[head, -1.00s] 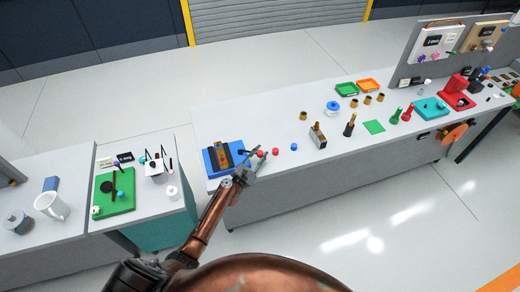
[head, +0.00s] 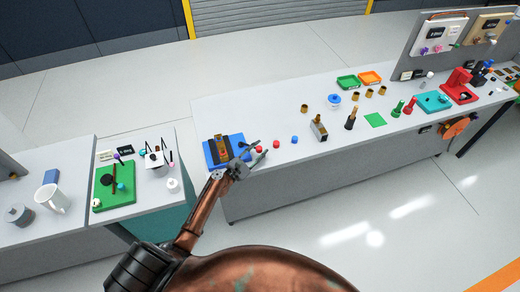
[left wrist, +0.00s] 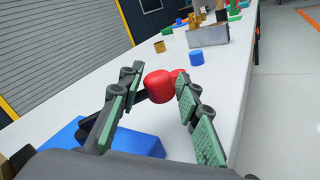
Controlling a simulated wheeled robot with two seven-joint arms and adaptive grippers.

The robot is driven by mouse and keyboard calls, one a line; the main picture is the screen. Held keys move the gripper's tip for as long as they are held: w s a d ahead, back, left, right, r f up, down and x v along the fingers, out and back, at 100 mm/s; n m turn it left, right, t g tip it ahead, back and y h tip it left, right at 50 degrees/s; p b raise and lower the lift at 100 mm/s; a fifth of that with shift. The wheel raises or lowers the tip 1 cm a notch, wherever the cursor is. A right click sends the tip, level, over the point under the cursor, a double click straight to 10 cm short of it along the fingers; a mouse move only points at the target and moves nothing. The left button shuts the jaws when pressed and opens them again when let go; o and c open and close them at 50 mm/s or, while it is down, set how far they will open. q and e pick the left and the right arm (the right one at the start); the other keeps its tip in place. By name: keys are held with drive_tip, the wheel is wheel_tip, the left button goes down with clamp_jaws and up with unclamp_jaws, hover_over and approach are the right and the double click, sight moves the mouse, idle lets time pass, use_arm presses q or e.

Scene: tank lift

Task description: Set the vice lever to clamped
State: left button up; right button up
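The vice (head: 212,153) has a blue base with dark and brown jaws and sits at the left end of the long grey table. Its blue base (left wrist: 85,138) shows at the lower left in the left wrist view. A red rounded knob (left wrist: 158,86) with a dark stem beside it lies between my left fingers; it looks like the lever's end. My left gripper (head: 261,148) is open beside the vice, its fingers on either side of the knob. I cannot tell whether they touch it. My right gripper is not in view.
Another red piece (head: 277,144) and a blue piece (head: 294,140) lie just right of the gripper. A side table with a green board (head: 124,191) is at the left. The table's front edge is close.

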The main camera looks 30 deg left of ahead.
use_arm(q)
drive_tip(key=shift+o, duration=1.3)
drive_tip(key=shift+a+f, duration=0.15)
drive_tip(key=shift+f, duration=0.05)
drive_tip(key=shift+r, duration=0.1)
drive_tip(key=v, duration=1.2)
drive_tip(key=shift+c, duration=0.2)
